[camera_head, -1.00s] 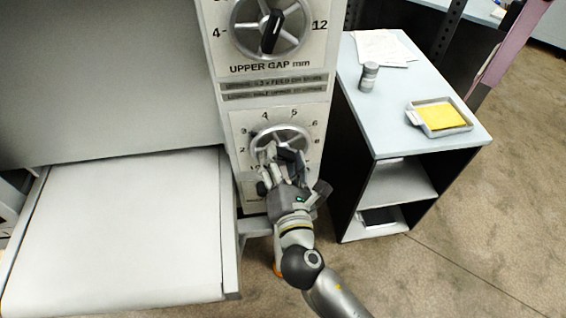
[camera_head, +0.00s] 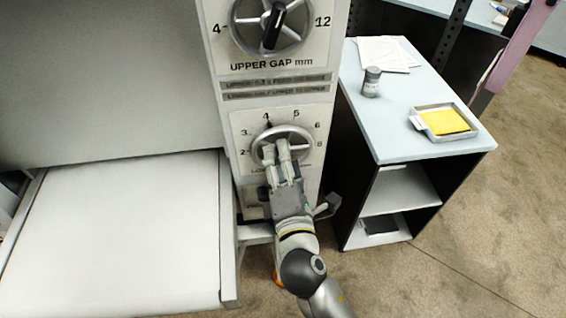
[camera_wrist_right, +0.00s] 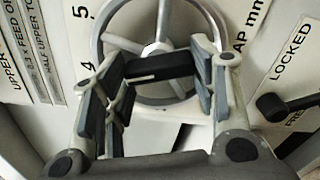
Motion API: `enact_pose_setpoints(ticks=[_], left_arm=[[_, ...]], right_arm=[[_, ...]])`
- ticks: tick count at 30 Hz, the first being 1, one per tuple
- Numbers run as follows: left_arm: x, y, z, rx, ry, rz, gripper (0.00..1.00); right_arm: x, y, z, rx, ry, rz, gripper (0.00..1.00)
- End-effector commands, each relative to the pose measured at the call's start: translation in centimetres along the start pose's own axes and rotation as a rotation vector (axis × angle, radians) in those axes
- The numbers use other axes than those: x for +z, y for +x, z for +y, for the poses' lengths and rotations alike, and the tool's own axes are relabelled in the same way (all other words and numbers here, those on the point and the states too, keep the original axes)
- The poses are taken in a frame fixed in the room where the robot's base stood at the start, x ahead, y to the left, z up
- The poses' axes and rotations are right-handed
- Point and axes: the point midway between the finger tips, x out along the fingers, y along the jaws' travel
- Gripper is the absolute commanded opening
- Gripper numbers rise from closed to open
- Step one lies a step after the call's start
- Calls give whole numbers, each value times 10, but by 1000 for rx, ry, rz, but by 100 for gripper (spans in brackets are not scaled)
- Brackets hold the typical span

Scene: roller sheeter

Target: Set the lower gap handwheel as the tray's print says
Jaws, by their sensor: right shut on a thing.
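The lower gap handwheel (camera_head: 307,136) is a silver spoked wheel on the white machine front, partly hidden by my right gripper (camera_head: 282,150). A small dark pointer tip shows at its rim just below the 4. In the right wrist view, my right gripper (camera_wrist_right: 160,82) is shut on the wheel's black handle bar (camera_wrist_right: 160,66), with a finger at each end. The tray (camera_head: 420,123) lies on the side cabinet and holds a yellow sheet (camera_head: 445,122). Its print cannot be made out. My left gripper is out of view.
The upper gap handwheel (camera_head: 303,20) sits above, with grey print strips (camera_head: 278,90) between. A black-knobbed lever (camera_wrist_right: 270,106) is beside LOCKED and FREE labels. The cabinet (camera_head: 400,146) at right carries papers (camera_head: 385,53) and a grey cylinder (camera_head: 371,82). A white conveyor (camera_head: 120,235) is at left.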

Motion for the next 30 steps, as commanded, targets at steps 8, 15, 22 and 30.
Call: enact_pose_setpoints(ticks=[8,15,22,30], left_arm=[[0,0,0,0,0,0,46],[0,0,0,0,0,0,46],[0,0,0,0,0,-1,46],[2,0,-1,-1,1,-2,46]], right_arm=[[0,0,0,-1,7,-1,30],[0,0,0,-1,7,-1,64],[0,0,0,0,6,0,75],[0,-4,-1,-1,6,1,75]])
